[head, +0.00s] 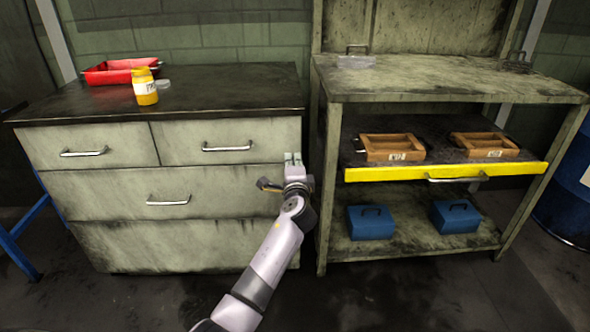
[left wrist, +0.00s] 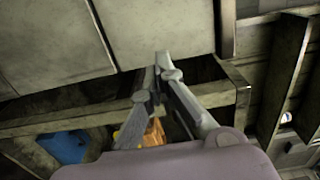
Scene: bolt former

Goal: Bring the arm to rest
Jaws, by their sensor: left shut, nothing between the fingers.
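My left gripper (head: 293,158) is at the end of my left arm, in front of the right end of the grey drawer cabinet (head: 110,222), near the gap beside the workbench. In the left wrist view the two fingers (left wrist: 163,62) meet at their tips with nothing between them. It is shut and empty. My right gripper shows in neither view.
The workbench (head: 460,84) has an open yellow-fronted drawer (head: 405,174) with two wooden crates (head: 391,150). Two blue boxes (head: 371,223) sit below.

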